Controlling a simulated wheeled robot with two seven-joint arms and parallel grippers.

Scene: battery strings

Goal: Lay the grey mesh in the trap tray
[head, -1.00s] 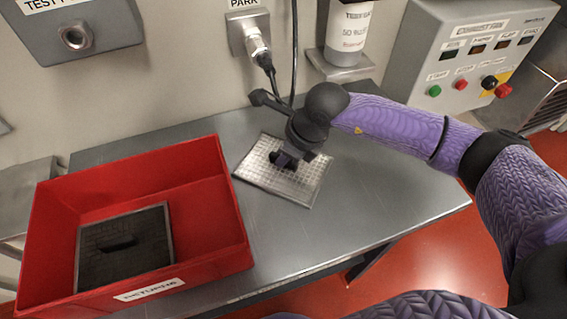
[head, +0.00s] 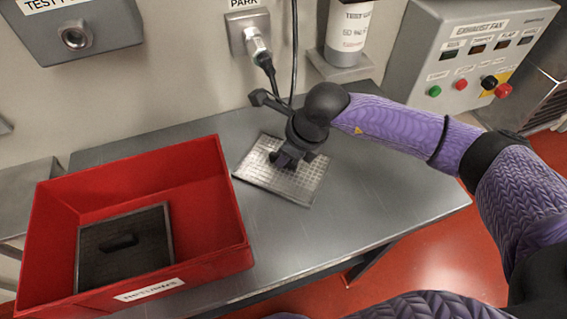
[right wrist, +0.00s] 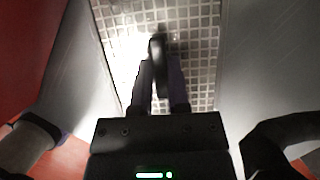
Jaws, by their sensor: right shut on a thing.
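The grey mesh (head: 308,182) is a flat, light square panel with a grid face, lying on or just above the metal table, right of the red box. My right gripper (head: 284,160) is over its middle, pointing down, and shut on its dark upright handle. In the right wrist view the mesh (right wrist: 198,62) fills the upper middle, and the handle (right wrist: 158,52) stands between the fingers. The gripper hides part of the mesh. I cannot make out a tray marked as the trap tray. My left gripper is out of view.
A red box (head: 205,222) on the left holds a darker square panel (head: 150,262) with a black handle. The metal table (head: 390,195) is clear right of the mesh. Cables (head: 294,60) hang behind the gripper. A bottle on a shelf (head: 345,70) and the exhaust fan panel (head: 465,65) stand behind.

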